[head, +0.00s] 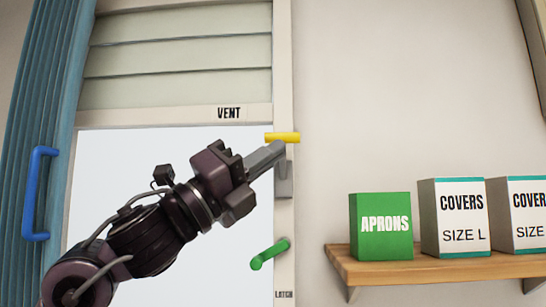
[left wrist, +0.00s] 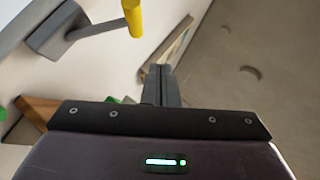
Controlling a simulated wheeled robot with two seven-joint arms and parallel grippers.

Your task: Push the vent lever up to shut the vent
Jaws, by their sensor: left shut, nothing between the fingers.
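The vent lever has a yellow grip (head: 282,137) on a grey arm and grey mount (head: 284,184), fixed to the window frame's right post. The vent (head: 180,55), with pale slats lying nearly flat, is above the "VENT" label (head: 229,113). My left gripper (head: 279,150) is shut and empty, its tips appearing just below the yellow grip and covering part of the grey arm. In the left wrist view, the fingers (left wrist: 161,84) show apart from the yellow grip (left wrist: 132,17), which is up and left of them. Contact is not visible. My right gripper is out of view.
A green latch handle (head: 270,254) is lower on the same post. A wooden shelf (head: 440,267) at right holds a green aprons box (head: 381,226) and white covers boxes (head: 454,217). A blue handle (head: 38,194) is at left. The wall above the shelf is clear.

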